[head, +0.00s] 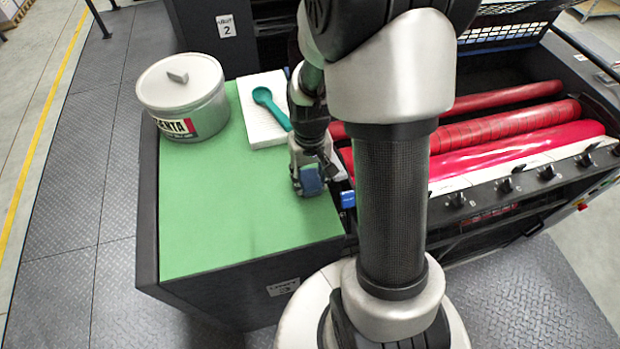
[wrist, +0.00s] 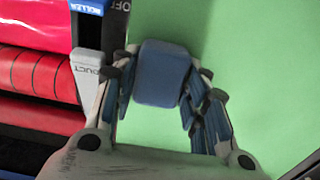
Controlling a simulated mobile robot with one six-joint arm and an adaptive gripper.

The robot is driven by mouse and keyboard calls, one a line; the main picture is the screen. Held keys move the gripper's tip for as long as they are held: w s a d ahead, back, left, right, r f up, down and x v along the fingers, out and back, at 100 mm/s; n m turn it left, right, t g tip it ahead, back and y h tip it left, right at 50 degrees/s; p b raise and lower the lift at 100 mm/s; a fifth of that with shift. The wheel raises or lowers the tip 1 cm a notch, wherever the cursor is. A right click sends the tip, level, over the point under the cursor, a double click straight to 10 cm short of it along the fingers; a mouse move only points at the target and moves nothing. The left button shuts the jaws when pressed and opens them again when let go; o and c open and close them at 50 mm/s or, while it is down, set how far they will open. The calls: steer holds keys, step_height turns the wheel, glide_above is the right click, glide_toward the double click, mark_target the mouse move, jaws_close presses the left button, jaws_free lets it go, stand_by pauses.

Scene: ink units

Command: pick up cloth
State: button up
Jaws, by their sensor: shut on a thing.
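A blue, rounded, block-like bundle (wrist: 161,75), which looks like the folded cloth, sits between the fingers of my gripper (wrist: 165,88). The fingers are shut on its two sides. In the head view the blue cloth (head: 311,181) shows at the end of my gripper (head: 306,174), over the right part of the green top (head: 235,215). I cannot tell whether the cloth touches the green top or hangs just above it. Its underside is hidden.
A white ink tin (head: 182,95) stands at the back left of the green top. A teal scoop (head: 270,106) lies on a white pad (head: 262,128) behind my gripper. Red rollers (head: 510,124) and black knobs (head: 546,172) are at the right. The front left of the top is clear.

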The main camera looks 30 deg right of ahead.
mark_target(310, 178)
step_height(310, 178, up, 20)
steer(key=p, duration=0.4)
steer(key=shift+p, duration=0.35)
